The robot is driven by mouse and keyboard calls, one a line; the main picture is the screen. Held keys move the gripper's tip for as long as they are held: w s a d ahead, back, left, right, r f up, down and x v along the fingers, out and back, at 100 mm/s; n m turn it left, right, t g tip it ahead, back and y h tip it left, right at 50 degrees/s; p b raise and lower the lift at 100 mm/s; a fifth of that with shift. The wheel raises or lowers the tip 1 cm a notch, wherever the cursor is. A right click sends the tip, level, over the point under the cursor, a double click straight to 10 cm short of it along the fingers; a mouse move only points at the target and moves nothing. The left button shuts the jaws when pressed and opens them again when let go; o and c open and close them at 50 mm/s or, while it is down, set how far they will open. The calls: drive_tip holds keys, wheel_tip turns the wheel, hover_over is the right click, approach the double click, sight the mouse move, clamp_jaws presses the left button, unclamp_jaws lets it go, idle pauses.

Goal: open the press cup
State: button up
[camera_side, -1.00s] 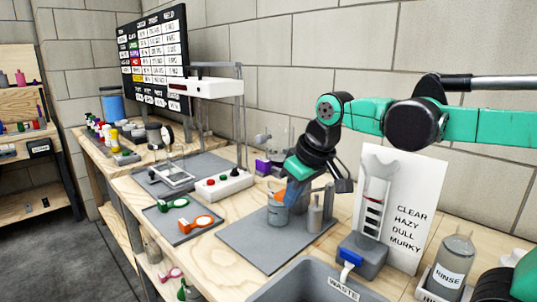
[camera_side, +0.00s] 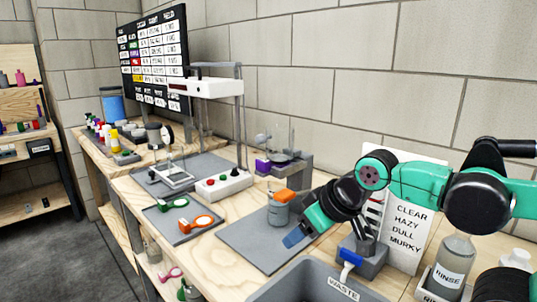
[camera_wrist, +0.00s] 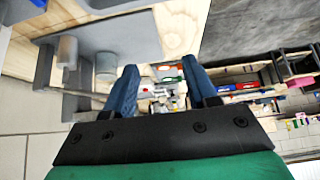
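A grey press cup (camera_side: 278,214) stands upright on the grey mat (camera_side: 246,250). An orange piece (camera_side: 286,196) sits at its top and sticks out to the right; I cannot tell how it is joined. My gripper (camera_side: 293,238) is low over the front right of the mat, apart from the cup and pointing down and left. In the wrist view my gripper's blue fingers (camera_wrist: 162,92) are spread wide with nothing gripped between them. A grey cylinder beside the left finger, likely the cup (camera_wrist: 106,66), is also in that view.
A grey waste bin (camera_side: 300,287) is in front. A blue-fronted grey block (camera_side: 350,256) and a rinse bottle (camera_side: 453,265) stand at right. Orange-handled (camera_side: 203,222) and green-handled tools lie on a tray at left. A stand with a purple part (camera_side: 263,166) is behind.

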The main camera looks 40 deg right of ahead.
wheel_tip(320, 180, up, 14)
drive_tip(key=r+n+g+h, duration=0.1)
drive_tip(key=n+g+h, duration=0.4)
drive_tip(key=n+h, duration=0.65)
hover_over(258, 140)
drive_tip(key=s+a, duration=0.2)
drive_tip(key=s, duration=0.2)
drive_tip(key=w+a+f+n+h, duration=0.1)
drive_tip(key=f+h, duration=0.1)
drive_tip(key=w+f+n+g+h, duration=0.1)
drive_tip(key=f+h, duration=0.1)
drive_tip(key=w+a+f+n+g+h, duration=0.1)
drive_tip(key=w+f+h, duration=0.1)
drive_tip(key=shift+a+n+h, duration=0.25)
drive_tip(key=shift+a, duration=0.1)
drive_tip(key=shift+d+f, duration=0.15)
drive_tip(key=shift+f, duration=0.15)
drive_tip(key=shift+d, duration=2.7)
clamp_jaws()
